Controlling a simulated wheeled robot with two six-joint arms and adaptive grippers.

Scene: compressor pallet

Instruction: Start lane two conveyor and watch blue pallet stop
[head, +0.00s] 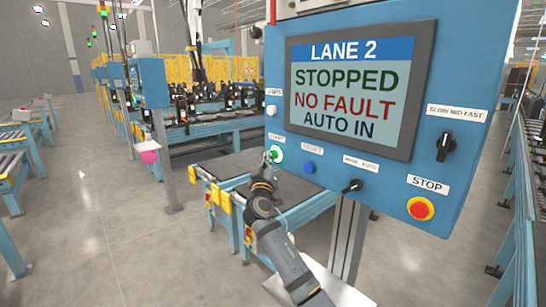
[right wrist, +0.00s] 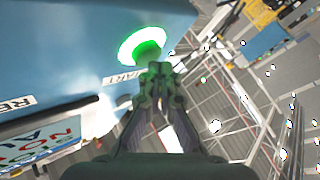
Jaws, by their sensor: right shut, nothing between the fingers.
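The blue Lane 2 control panel (head: 400,185) fills the right of the head view. Its screen (head: 350,92) reads STOPPED, NO FAULT, AUTO IN. The green START button (head: 278,154) is at the panel's lower left; it shows bright green in the right wrist view (right wrist: 146,50). My right gripper (head: 268,157) is shut and empty, its fingertips right at the START button. In the right wrist view the fingertips (right wrist: 158,70) overlap the button's lower edge; I cannot tell whether they touch it. My left gripper is out of view. I cannot make out a blue pallet.
The panel also carries a blue RESET button (head: 309,167), a black mode selector (head: 352,186), a red STOP button (head: 420,208) and a speed knob (head: 446,146). A conveyor with a dark top (head: 235,168) runs behind the panel. Clear floor (head: 95,225) lies to the left.

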